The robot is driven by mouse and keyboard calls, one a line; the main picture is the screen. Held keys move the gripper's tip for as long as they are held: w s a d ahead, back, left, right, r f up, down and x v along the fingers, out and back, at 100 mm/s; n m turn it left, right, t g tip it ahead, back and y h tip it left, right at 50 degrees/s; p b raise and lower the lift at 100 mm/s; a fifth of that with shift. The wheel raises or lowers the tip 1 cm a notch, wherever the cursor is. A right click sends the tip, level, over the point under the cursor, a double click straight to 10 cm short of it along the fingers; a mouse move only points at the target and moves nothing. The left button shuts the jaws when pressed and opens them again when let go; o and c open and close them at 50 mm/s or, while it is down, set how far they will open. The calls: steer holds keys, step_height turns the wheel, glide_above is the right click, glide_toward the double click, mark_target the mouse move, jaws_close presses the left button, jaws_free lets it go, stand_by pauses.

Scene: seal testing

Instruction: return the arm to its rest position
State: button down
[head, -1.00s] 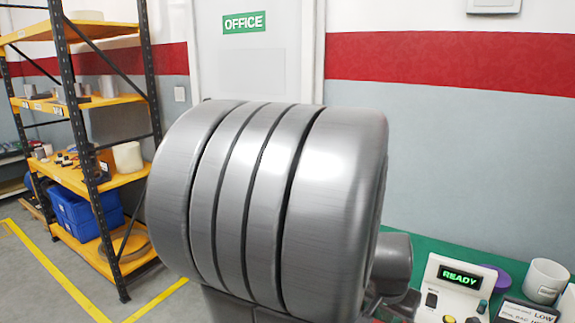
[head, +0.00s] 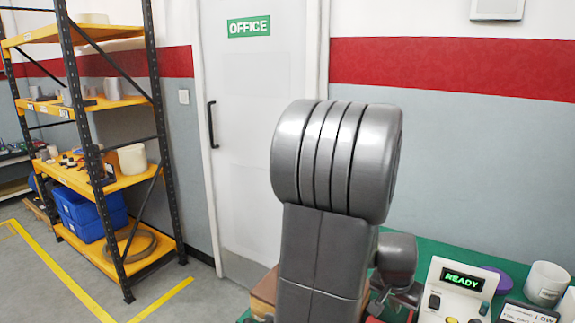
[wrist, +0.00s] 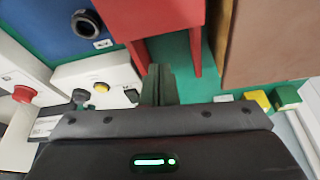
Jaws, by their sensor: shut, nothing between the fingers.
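My arm (head: 325,235) stands upright in the lower middle of the head view, with its big grey joint (head: 335,160) at the top in front of the office door's right side and the wall. My gripper shows in the wrist view (wrist: 158,82), its two dark fingers together with nothing between them. It points over the green bench top (wrist: 172,55), beside a white control box (wrist: 100,85) and a red stand (wrist: 165,20). In the head view I cannot make out the fingers; my arm hides part of the bench.
A control box reading READY (head: 455,288), a white cup (head: 547,282) and a purple disc (head: 497,279) are at lower right. Shelving (head: 100,185) stands at left, with floor free before it. The wrist view shows a blue panel (wrist: 45,30) and a brown block (wrist: 270,45).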

steer(key=w+d, duration=0.3)
steer(key=w, duration=0.2)
steer(key=v, duration=1)
steer(key=shift+d+r, duration=0.25)
steer(key=shift+d, duration=0.1)
steer(key=shift+s, duration=0.1)
